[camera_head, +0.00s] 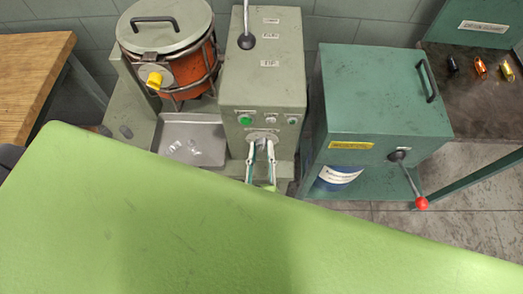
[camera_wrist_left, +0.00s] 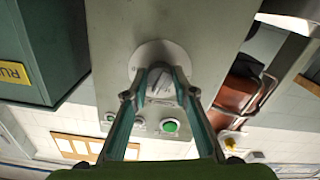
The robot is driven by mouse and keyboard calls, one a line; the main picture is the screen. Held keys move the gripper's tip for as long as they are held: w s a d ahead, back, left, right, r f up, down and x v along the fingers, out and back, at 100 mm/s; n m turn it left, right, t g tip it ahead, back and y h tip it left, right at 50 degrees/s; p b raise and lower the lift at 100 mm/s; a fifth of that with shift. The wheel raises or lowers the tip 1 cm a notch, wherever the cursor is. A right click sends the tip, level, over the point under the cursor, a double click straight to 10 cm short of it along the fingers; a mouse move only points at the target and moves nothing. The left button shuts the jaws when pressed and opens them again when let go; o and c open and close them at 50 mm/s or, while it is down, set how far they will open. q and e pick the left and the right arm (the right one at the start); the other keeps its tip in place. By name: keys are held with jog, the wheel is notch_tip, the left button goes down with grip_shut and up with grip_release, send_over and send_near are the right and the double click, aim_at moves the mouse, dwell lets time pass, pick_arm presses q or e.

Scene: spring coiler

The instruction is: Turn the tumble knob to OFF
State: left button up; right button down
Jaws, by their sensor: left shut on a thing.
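The tumble knob (camera_wrist_left: 160,84) is a grey knob on a round pale dial plate, on the front of the grey-green control box (camera_head: 262,85). The dial plate (camera_head: 262,135) also shows in the head view, below the box's row of buttons. My left gripper (camera_head: 262,148) is at the knob. In the left wrist view its two fingers (camera_wrist_left: 161,75) stand on either side of the knob and are shut on it. The knob's pointer direction and the dial markings are too small to read. My right gripper is not in view.
A green button (camera_head: 245,120) and a smaller one (camera_head: 292,120) sit close above the knob. A lever (camera_head: 246,38) stands on the box. Left are an orange lidded drum (camera_head: 188,70) and metal tray (camera_head: 205,150); right is a green cabinet (camera_head: 375,90) with a red-tipped lever (camera_head: 421,203).

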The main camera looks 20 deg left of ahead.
pick_arm(q)
jog(key=n+b, duration=0.1)
jog(key=n, duration=0.4)
jog(key=shift+n, duration=0.3)
jog(key=n+b, duration=0.2)
jog(key=n, duration=0.3)
jog(key=shift+w, duration=0.1)
jog(key=n+b, duration=0.2)
jog(key=n, duration=0.3)
jog(key=shift+r+n, duration=0.1)
jog(key=shift+n, duration=0.3)
jog(key=n+b, duration=0.1)
jog(key=n, duration=0.2)
jog(key=shift+b, duration=0.4)
jog(key=shift+r+n+b, duration=0.15)
jog(key=shift+n+b, duration=0.2)
jog(key=shift+n, duration=0.35)
jog(key=o, duration=1.1)
